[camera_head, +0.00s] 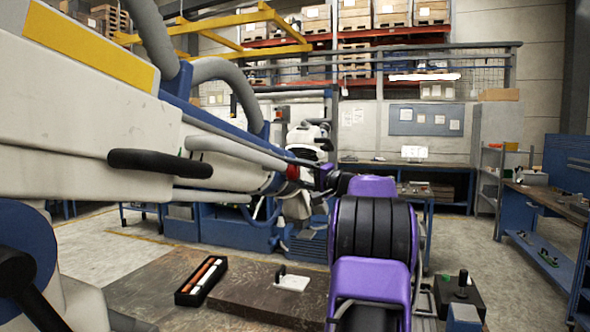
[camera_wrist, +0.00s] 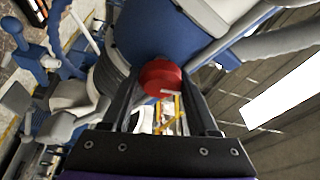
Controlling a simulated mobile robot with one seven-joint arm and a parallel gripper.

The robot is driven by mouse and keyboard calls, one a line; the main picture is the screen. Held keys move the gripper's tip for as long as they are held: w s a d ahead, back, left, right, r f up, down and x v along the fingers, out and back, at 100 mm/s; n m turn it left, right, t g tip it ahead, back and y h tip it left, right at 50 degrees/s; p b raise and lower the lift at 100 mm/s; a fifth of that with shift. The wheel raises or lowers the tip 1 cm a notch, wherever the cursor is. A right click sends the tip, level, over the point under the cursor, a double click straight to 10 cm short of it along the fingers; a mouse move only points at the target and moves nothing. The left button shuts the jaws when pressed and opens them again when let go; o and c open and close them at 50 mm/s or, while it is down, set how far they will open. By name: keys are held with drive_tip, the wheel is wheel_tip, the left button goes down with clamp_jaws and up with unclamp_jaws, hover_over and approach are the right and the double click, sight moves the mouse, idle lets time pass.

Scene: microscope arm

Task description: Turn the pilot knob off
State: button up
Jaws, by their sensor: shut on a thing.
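The pilot knob is a red round knob (camera_wrist: 161,77) on the end of a blue and white machine arm (camera_wrist: 150,32). In the head view the red knob (camera_head: 293,172) shows small near the middle, at the right end of the long white and blue machine arm (camera_head: 225,157). My gripper (camera_wrist: 160,84) has its two black fingers on either side of the knob and is shut on it. A pale mark shows on the knob's near face. In the head view my gripper is small and dark just right of the knob, so its fingertips are hard to make out.
A large white machine body (camera_head: 90,120) with thick grey hoses fills the left. Below stands a dark bench top (camera_head: 265,295) with a black tray (camera_head: 201,281) of orange and white sticks. A workbench (camera_head: 545,200) stands at the right. Open floor lies between.

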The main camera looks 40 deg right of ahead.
drive_tip(key=shift+m, duration=0.3)
drive_tip(key=o, duration=1.4)
drive_tip(key=shift+c, duration=0.2)
drive_tip(key=s+d+f+b, duration=0.1)
drive_tip(key=s+b, duration=0.1)
drive_tip(key=s, duration=1.5)
drive_tip(key=shift+s+d+f, duration=0.15)
drive_tip(key=shift+d+f, duration=0.15)
drive_tip(key=shift+d, duration=0.05)
